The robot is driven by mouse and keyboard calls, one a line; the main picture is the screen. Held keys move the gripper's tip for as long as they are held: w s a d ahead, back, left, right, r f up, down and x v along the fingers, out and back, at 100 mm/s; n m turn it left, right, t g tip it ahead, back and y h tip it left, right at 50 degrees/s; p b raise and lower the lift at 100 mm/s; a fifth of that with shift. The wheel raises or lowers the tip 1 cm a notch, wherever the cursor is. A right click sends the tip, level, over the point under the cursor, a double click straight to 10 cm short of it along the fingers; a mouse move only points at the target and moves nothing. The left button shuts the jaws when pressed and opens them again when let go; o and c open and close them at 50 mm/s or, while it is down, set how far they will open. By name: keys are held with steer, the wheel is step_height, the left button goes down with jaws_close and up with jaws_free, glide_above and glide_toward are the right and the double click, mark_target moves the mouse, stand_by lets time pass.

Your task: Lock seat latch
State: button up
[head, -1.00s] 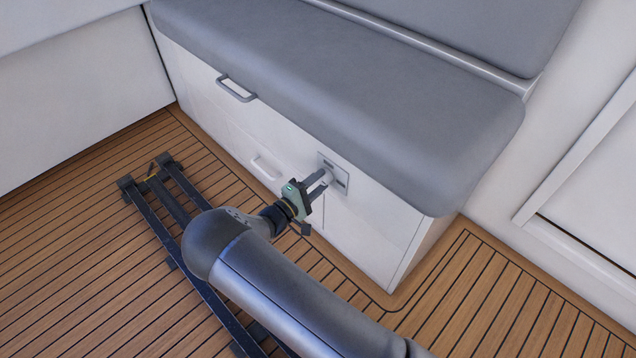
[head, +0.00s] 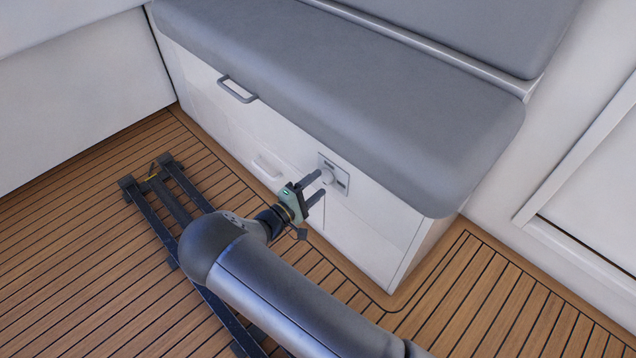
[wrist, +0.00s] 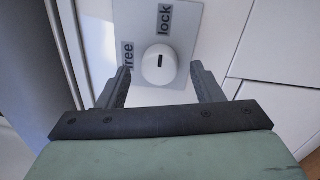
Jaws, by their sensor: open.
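The seat latch is a round white knob (wrist: 159,65) with a short dark mark, on a grey plate (wrist: 188,22) labelled "free" and "lock". In the wrist view the mark lines up roughly with the "lock" label and the "free" label is to the left. In the head view the plate (head: 342,180) is on the white front of the seat base, and the knob (head: 327,177) is partly hidden by a finger. My gripper (wrist: 160,80) is open, its fingers on either side of the knob and short of it in the wrist view. It also shows in the head view (head: 317,184).
A grey cushion (head: 350,95) overhangs the seat base. A grey handle (head: 237,90) and a white handle (head: 267,166) are on the front to the left. Open wooden floor (head: 480,300) lies in front.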

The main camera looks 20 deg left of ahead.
steer(key=p+v, duration=0.3)
steer(key=v, duration=1.3)
